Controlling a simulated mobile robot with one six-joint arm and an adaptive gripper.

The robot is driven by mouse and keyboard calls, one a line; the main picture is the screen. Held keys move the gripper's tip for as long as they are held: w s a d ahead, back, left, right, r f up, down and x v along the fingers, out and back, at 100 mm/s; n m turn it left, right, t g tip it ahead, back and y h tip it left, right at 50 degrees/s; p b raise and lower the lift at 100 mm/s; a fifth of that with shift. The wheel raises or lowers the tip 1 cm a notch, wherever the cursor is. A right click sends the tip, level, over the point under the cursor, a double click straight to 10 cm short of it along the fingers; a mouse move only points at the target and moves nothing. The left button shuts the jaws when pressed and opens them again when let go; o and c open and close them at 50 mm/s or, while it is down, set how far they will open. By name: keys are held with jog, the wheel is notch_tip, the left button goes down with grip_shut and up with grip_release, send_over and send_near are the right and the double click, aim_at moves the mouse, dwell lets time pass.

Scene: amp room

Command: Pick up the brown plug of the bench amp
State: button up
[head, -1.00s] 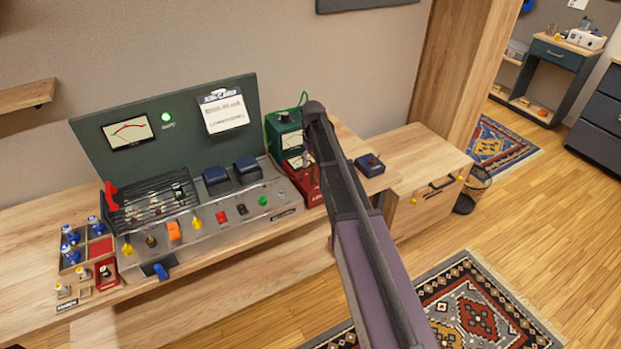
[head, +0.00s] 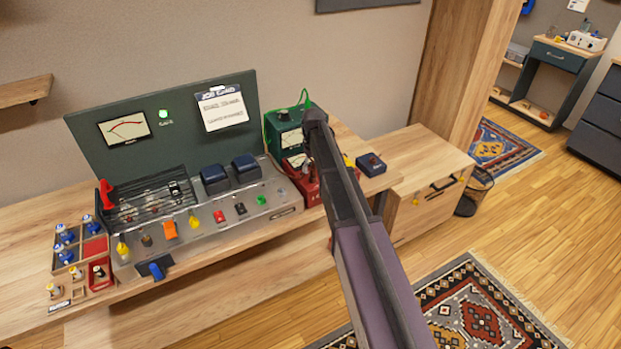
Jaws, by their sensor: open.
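The bench amp (head: 205,232) is a grey sloped chassis with a dark green back panel on the wooden bench. A small brown piece (head: 146,240), which looks like the brown plug, stands at the left of its front row. My arm crosses the picture from the bottom up to the red and green meter units, well right of the brown piece. My gripper cannot be made out; it seems hidden behind my arm.
The green meter unit (head: 284,128) and red meter unit (head: 305,188) stand right of the amp. Bare bench lies far left.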

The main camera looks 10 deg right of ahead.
jog(key=shift+f+b, duration=0.55)
jog(key=shift+f, duration=0.25)
jog(key=shift+c, duration=0.2)
grip_shut()
